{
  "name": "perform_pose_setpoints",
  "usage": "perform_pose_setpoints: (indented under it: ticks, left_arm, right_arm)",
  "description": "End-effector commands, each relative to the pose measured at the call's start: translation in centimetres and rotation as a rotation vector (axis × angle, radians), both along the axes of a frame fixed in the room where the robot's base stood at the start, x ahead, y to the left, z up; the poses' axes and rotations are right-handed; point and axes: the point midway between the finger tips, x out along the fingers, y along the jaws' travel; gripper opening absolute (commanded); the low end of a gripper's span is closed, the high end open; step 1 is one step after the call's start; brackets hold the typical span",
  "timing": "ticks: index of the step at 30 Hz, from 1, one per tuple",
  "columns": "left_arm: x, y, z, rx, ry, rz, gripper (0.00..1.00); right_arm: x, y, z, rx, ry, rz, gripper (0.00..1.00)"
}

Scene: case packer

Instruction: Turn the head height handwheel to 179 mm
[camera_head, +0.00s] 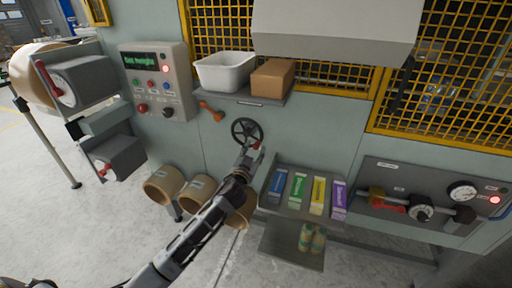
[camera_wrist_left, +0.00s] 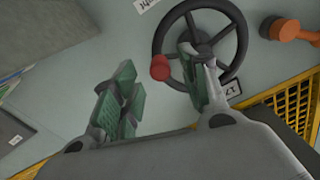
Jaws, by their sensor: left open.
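The dark head height handwheel (camera_head: 247,129) is on the grey-green machine panel below a small shelf. It has spokes and a red knob on its rim. My left gripper (camera_head: 251,155) is at the lower edge of the wheel, open. In the left wrist view the handwheel (camera_wrist_left: 235,57) is at the top, and the red knob (camera_wrist_left: 160,67) shows in the gap between the open fingers (camera_wrist_left: 157,88). The right finger overlaps the wheel's spokes; I cannot tell whether it touches. A small label (camera_wrist_left: 232,88) beside the wheel is too small to read. My right gripper is out of view.
An orange handle (camera_head: 210,111) is left of the wheel. Above is a shelf (camera_head: 241,98) with a white bin (camera_head: 225,73) and a brown box (camera_head: 272,79). A rack (camera_head: 300,164) with coloured cartons is at lower right. Cardboard-coloured rolls (camera_head: 164,185) are lower left.

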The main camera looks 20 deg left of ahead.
Motion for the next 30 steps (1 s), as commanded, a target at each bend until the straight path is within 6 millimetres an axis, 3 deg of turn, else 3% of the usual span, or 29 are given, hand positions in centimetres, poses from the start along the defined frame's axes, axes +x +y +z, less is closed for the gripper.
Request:
perform_pose_setpoints:
  ticks: [12, 26, 30]
  left_arm:
    - [3.0, 0.0, 0.1, 0.000, -0.001, 0.000, 0.44]
    - [3.5, 0.0, 0.0, 0.001, 0.000, 0.000, 0.44]
    - [3.5, 0.0, 0.0, 0.001, 0.000, 0.000, 0.27]
  right_arm:
    - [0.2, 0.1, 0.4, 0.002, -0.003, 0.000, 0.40]
    - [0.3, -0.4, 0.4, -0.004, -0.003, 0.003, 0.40]
    - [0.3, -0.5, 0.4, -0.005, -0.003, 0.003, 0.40]
